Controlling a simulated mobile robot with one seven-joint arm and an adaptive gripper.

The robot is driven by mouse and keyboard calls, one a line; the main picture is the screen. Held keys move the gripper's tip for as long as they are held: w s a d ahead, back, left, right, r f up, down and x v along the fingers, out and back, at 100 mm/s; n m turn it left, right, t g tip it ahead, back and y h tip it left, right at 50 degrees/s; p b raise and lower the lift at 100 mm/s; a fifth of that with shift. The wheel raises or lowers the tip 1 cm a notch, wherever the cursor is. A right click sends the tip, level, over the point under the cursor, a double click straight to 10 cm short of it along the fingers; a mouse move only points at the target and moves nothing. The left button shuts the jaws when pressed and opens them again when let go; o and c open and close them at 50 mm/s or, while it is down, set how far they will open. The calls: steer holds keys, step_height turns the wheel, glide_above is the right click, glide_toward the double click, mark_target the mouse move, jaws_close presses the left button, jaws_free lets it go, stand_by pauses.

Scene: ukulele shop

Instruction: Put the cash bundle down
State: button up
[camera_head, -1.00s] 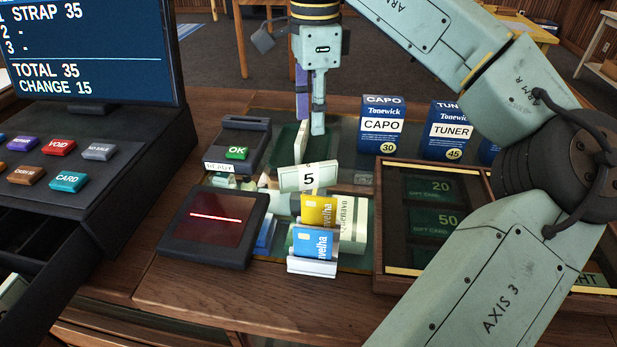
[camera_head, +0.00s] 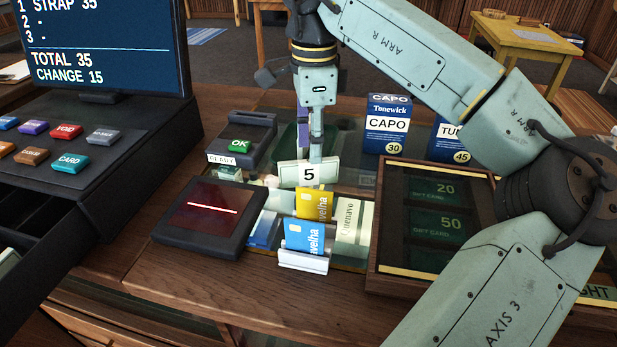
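A dark green mat or tray (camera_head: 288,140) lies on the glass counter part just behind and left of the fingers. I cannot tell if the bundle touches the surface.
A card terminal (camera_head: 262,128) with an OK button and a red scanner pad (camera_head: 212,212) stand left. A card holder (camera_head: 304,260) is in front. The gift-card case (camera_head: 385,285) and the capo box (camera_head: 387,122) stand right. The register (camera_head: 125,135) has its drawer open.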

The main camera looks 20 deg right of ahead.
mark_target(309, 162)
steer(key=f+b, duration=0.2)
steer(key=f, duration=0.1)
steer(key=f+b, duration=0.1)
steer(key=shift+w+a+f+b, duration=0.2)
steer(key=shift+a+f+b, duration=0.1)
steer(key=shift+a+f, duration=0.05)
steer(key=shift+r, duration=0.1)
jaws_close()
